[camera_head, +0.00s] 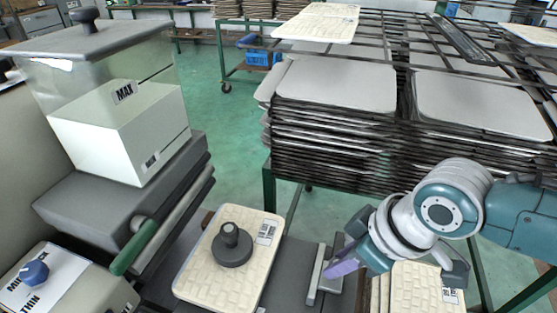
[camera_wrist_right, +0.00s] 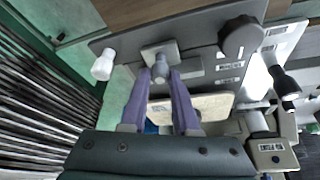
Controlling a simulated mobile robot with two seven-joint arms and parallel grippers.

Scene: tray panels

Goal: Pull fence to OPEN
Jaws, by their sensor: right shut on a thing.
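The fence (camera_head: 313,283) is a light grey metal bracket on the dark machine bed, just right of the cream panel with the black knob. My right gripper (camera_head: 340,266), with purple fingers, reaches it from the right. In the right wrist view the two fingers (camera_wrist_right: 160,76) close on a small grey knob (camera_wrist_right: 160,66) standing on the fence's grey plate (camera_wrist_right: 150,50). In the head view my fingers and wrist hide part of the fence. My left gripper is in neither view.
A cream panel (camera_head: 195,275) with a black round knob (camera_head: 232,245) lies left of the fence. More cream panels (camera_head: 425,285) stand below my right wrist. A tall rack of grey trays (camera_head: 335,85) stands behind. A clear-walled hopper (camera_head: 100,70) is at left.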

